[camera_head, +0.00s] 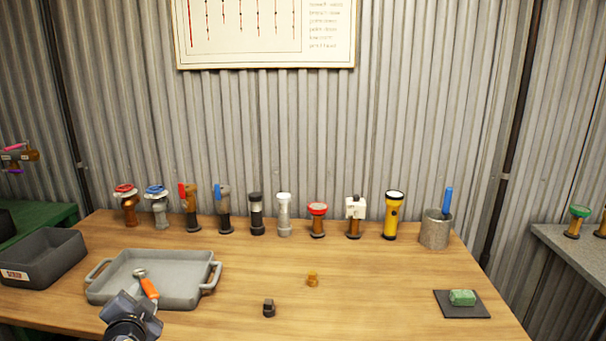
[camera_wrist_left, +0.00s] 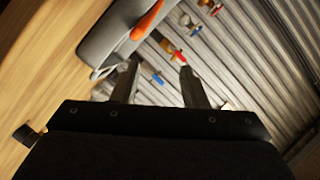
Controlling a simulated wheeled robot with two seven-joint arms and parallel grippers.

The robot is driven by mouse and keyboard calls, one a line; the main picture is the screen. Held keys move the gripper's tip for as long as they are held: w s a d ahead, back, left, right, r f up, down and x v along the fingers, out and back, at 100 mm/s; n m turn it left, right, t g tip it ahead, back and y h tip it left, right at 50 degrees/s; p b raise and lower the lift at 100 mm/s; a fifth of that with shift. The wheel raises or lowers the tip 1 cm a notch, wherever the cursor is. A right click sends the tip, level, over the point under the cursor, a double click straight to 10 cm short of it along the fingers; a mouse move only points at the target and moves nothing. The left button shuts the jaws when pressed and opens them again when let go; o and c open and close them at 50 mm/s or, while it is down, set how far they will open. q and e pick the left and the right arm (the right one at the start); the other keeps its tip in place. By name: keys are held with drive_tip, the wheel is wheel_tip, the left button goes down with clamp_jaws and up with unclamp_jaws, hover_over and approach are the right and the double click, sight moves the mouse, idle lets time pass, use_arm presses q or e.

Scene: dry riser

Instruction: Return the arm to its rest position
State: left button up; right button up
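My left gripper (camera_head: 138,306) shows at the lower left of the head view, in front of the grey tray (camera_head: 205,286). In the left wrist view the two fingers of this gripper (camera_wrist_left: 160,72) stand apart with nothing between them. An orange-handled tool (camera_head: 149,287) lies in the tray, just beyond the gripper in the head view. Its orange handle also shows at the top of the left wrist view (camera_wrist_left: 147,20). My right gripper is in neither view.
A row of valves and fittings (camera_head: 256,214), a yellow flashlight (camera_head: 393,216) and a metal cup (camera_head: 435,232) line the table's back. A dark bin (camera_head: 42,258) stands left. A small black part (camera_head: 269,309), a brass part (camera_head: 312,280) and a green block (camera_head: 462,297) lie in front.

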use_arm(q)
drive_tip(key=s+d+f+n+g+h, duration=0.1)
drive_tip(key=s+d+n+g+h, duration=0.3)
drive_tip(key=s, duration=0.6)
drive_tip(key=s+d+f+n+g+h, duration=0.15)
drive_tip(key=s+d, duration=0.35)
drive_tip(key=s, duration=0.5)
drive_tip(key=s+d+n+g+h, duration=0.3)
drive_tip(key=s+d, duration=0.2)
drive_tip(key=s, duration=0.4)
wheel_tip(320, 180, up, 12)
drive_tip(key=p, duration=1.2)
drive_tip(key=shift+s, duration=0.4)
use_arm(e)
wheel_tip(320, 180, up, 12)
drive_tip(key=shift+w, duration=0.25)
